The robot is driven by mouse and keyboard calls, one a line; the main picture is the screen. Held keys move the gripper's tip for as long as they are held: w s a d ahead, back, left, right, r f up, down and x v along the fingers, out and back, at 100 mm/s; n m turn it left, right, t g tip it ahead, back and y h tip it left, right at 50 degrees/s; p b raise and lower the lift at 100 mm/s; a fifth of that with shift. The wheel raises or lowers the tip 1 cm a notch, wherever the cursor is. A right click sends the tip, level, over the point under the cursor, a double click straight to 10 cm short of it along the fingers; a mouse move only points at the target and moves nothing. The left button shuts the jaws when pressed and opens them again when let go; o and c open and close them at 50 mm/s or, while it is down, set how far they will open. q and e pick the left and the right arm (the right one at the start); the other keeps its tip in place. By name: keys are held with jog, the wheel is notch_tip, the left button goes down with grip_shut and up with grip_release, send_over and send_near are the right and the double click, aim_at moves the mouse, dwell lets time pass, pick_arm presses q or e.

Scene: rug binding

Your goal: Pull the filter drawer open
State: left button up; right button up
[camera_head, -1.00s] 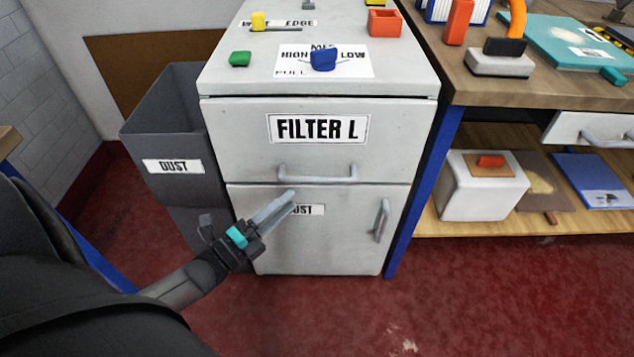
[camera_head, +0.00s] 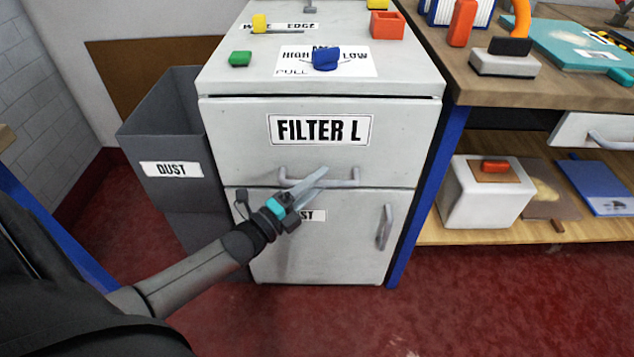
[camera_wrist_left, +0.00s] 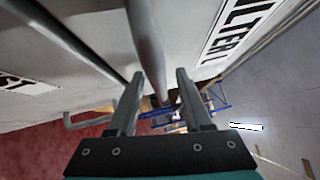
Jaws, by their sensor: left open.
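The filter drawer (camera_head: 235,140) is the upper grey front labelled FILTER L, closed flush in the cabinet. Its bar handle (camera_head: 346,183) runs along the lower edge. My left gripper (camera_head: 318,176) is open in front of this handle, its fingers overlapping the bar in the head view. In the left wrist view the handle bar (camera_wrist_left: 146,38) runs between the two open fingertips of the gripper (camera_wrist_left: 160,73). I cannot tell whether either finger touches it. My right gripper is not in view.
Below is a dust door (camera_head: 350,255) with an upright handle (camera_head: 384,228). A dark dust bin (camera_head: 165,120) stands at the cabinet's left. A workbench (camera_head: 530,90) adjoins on the right. The red floor (camera_head: 320,320) in front is clear.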

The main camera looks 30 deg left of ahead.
pick_arm(q)
jog(key=shift+c, duration=0.2)
grip_shut()
dwell(1.1)
